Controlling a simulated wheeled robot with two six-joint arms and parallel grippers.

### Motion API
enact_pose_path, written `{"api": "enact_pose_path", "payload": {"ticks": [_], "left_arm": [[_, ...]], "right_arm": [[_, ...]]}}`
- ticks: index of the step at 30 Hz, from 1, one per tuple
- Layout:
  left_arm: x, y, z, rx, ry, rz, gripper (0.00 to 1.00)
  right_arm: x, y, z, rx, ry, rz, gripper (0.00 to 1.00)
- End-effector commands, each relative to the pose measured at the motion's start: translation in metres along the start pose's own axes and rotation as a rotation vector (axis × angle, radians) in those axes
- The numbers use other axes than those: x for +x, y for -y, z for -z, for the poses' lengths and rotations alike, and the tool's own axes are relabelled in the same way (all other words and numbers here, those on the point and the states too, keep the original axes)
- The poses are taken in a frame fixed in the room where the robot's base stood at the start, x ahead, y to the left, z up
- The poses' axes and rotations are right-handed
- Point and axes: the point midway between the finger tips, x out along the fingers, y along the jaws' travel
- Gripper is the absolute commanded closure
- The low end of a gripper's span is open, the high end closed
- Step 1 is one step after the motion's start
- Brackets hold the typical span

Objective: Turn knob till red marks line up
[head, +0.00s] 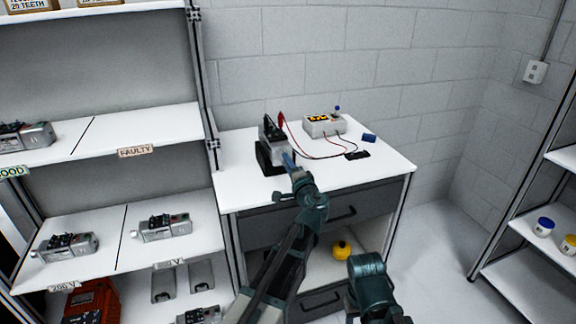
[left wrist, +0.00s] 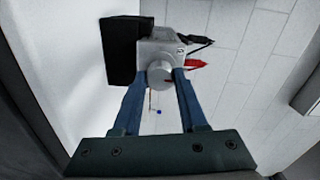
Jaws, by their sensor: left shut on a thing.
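The servo encoder (head: 270,132) is a grey unit in a black stand (head: 263,158) on the white table. It also shows in the left wrist view (left wrist: 160,46), with the black stand (left wrist: 119,50) to its left. My left gripper (head: 289,160) reaches it from the front. In the left wrist view its blue fingers (left wrist: 165,80) are shut on the round grey knob (left wrist: 158,73), one on each side. A thin red mark shows faintly near the knob; whether marks line up is too small to tell. My right arm shows low in the head view, but its fingers do not show.
A meter box with a yellow display (head: 323,125) stands at the back of the table (head: 375,175), with red and black leads running to the encoder area. A blue block (head: 369,138) and a black piece (head: 357,155) lie nearby. Shelves (head: 150,130) with several servos stand left.

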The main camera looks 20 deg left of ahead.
Motion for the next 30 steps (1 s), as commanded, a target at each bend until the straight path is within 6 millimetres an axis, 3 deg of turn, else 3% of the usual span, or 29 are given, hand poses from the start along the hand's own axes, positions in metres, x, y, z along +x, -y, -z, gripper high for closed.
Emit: {"api": "enact_pose_path", "payload": {"ticks": [15,16,21,30], "left_arm": [[-0.0009,-0.0007,0.0004,0.016,-0.002,-0.002,1.00],[-0.0009,-0.0007,0.0004,0.016,-0.002,-0.002,0.57],[-0.0006,-0.0005,0.0002,0.016,-0.001,-0.001,0.28],[-0.0005,-0.0002,-0.0001,0.016,0.000,-0.001,0.28]], "right_arm": [[0.0002,0.0000,0.0000,0.000,0.000,0.000,0.47],[0.0003,0.0000,0.0000,0.000,0.000,0.000,0.47],[0.0002,0.0000,0.0000,0.000,0.000,0.000,0.47],[0.0001,0.0000,0.0000,0.000,0.000,0.000,0.47]]}}
